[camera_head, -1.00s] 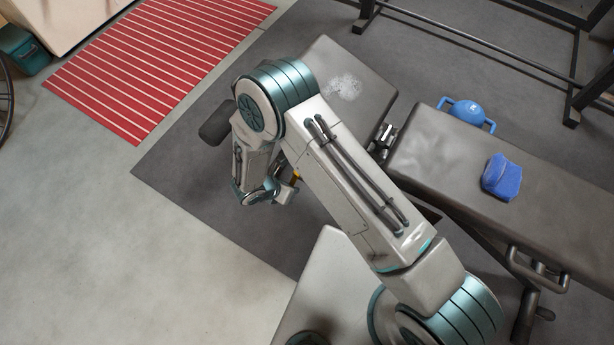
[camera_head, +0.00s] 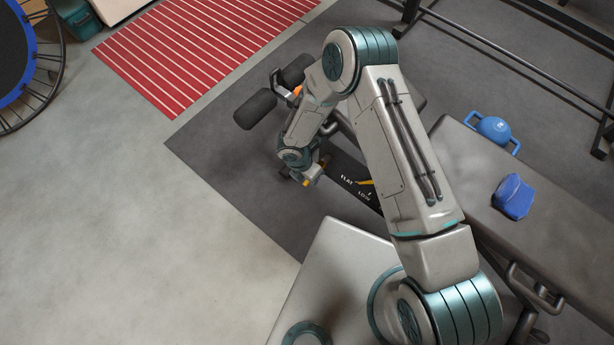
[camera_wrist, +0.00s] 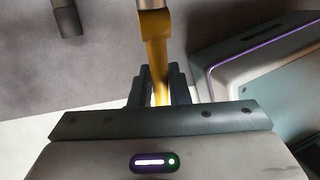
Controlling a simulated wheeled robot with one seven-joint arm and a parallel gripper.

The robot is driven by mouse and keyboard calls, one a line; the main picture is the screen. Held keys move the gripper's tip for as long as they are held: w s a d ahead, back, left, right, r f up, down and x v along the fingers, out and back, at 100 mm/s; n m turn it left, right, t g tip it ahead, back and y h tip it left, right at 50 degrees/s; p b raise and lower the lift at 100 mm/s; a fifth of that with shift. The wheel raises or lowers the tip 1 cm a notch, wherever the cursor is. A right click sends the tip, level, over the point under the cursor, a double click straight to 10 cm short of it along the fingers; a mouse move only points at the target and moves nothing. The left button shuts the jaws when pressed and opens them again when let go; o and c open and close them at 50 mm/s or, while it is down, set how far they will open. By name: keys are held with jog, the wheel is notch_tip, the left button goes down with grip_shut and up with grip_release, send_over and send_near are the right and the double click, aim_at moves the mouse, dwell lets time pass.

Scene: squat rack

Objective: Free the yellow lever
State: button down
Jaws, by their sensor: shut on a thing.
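The yellow lever (camera_wrist: 155,50) runs down the middle of the wrist view, from a thicker yellow collar at the top to between my fingers. My gripper (camera_wrist: 158,90) is shut on it, one dark finger on each side. The lever's lower end is hidden behind my gripper body. In the head view my gripper (camera_head: 308,180) is low, at the left of the bench frame, with only a small bit of yellow showing at it. A black plate (camera_head: 352,182) marked FLAT, with a yellow mark, is just to its right.
The bench pad (camera_head: 465,165) extends right, with a blue cloth-like item (camera_head: 512,196) on it. Black rollers (camera_head: 255,109) are above-left of my gripper. A red striped mat (camera_head: 200,55) and a trampoline (camera_head: 15,60) are at upper left. The left floor is clear.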

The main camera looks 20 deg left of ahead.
jog(key=shift+s, duration=0.1)
jog(key=c, duration=1.4)
grip_release()
jog(key=shift+c, duration=0.2)
jog(key=shift+f, duration=0.1)
